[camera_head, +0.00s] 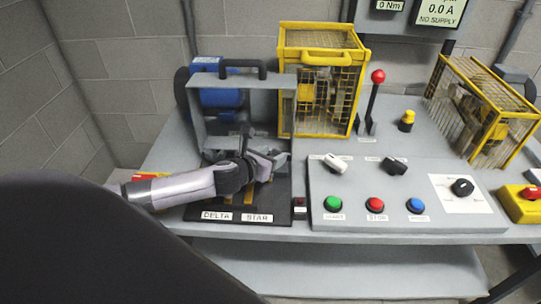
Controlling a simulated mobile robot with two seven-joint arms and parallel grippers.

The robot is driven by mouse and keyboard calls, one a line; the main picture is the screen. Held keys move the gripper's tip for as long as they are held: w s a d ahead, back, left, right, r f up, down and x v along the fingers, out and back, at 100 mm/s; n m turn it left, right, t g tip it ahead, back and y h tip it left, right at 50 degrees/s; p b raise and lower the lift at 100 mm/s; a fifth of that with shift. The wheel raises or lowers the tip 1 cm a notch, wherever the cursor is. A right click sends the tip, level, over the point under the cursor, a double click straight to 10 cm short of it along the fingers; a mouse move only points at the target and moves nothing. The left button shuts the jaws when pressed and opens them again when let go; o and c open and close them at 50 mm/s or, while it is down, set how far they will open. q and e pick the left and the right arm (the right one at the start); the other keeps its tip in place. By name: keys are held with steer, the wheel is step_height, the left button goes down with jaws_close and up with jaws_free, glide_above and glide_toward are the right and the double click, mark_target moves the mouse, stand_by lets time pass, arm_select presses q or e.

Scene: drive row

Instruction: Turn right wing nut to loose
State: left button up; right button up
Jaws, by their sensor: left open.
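My left gripper (268,163) is at the terminal box (242,122) on the left of the bench, its arm coming in from the left. Its fingers point to the right over the black board (270,214) with the DELTA and STAR labels. The gripper is open. The wing nuts cannot be made out; the gripper and forearm cover much of the board and the box's lower part. Whether the fingers touch anything there, I cannot tell. My right gripper is not in view.
A yellow cage (319,85) and a red-knobbed lever (375,95) stand behind. A control panel (399,212) with green, red and blue buttons lies to the right. A second yellow cage (490,110) and a yellow emergency-stop box (520,205) are at the far right.

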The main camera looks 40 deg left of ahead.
arm_select(q)
jaws_close()
